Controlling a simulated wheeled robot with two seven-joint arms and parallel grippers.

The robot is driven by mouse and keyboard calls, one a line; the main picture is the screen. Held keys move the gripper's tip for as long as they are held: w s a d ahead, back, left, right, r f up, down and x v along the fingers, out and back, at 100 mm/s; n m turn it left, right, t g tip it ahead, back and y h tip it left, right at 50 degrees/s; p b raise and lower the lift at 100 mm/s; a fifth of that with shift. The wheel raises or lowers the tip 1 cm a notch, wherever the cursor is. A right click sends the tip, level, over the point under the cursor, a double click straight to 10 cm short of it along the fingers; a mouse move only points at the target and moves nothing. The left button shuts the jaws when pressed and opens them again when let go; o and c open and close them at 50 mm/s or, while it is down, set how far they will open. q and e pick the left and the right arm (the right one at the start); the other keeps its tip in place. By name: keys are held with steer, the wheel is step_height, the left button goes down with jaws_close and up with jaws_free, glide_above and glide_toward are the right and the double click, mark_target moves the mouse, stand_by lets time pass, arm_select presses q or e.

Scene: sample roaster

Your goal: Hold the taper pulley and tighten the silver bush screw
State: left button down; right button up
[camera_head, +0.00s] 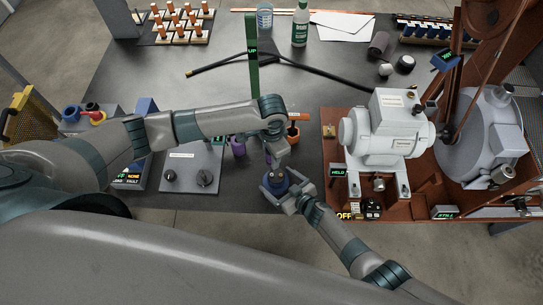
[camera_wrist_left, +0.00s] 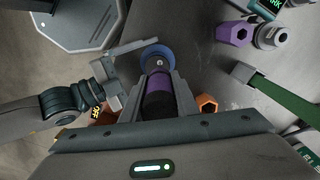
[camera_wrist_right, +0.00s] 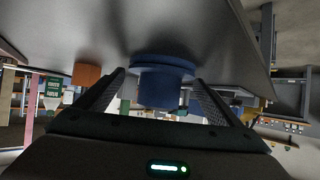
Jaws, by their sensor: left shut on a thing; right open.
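The blue taper pulley (camera_head: 270,188) sits near the front edge of the dark table. In the right wrist view the pulley (camera_wrist_right: 160,84) lies between the fingers of my right gripper (camera_wrist_right: 160,100), which is open around it. My left gripper (camera_head: 279,160) is above the pulley, pointing down. In the left wrist view it is shut on a purple and black driver (camera_wrist_left: 158,88) whose far end points at the pulley (camera_wrist_left: 155,49). A small silver screw head (camera_wrist_left: 159,62) shows at the pulley, by the driver's end. I cannot tell whether the driver touches it.
A grey motor (camera_head: 370,135) on a red-brown base stands to the right. A grey panel with knobs (camera_head: 190,165) lies to the left. An orange tool piece (camera_wrist_left: 207,103) and a purple hex piece (camera_wrist_left: 236,33) are close by. A green strip (camera_head: 251,60) stands behind.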

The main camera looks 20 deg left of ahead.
steer(key=shift+w+a, duration=0.1)
steer(key=shift+a, duration=0.05)
steer(key=c, duration=0.9)
steer(key=o, duration=1.1)
steer(key=shift+c, duration=0.2)
steer(key=shift+r+p, duration=0.25)
steer(key=shift+p, duration=0.05)
steer(key=c, duration=1.3)
steer(key=shift+o, duration=0.2)
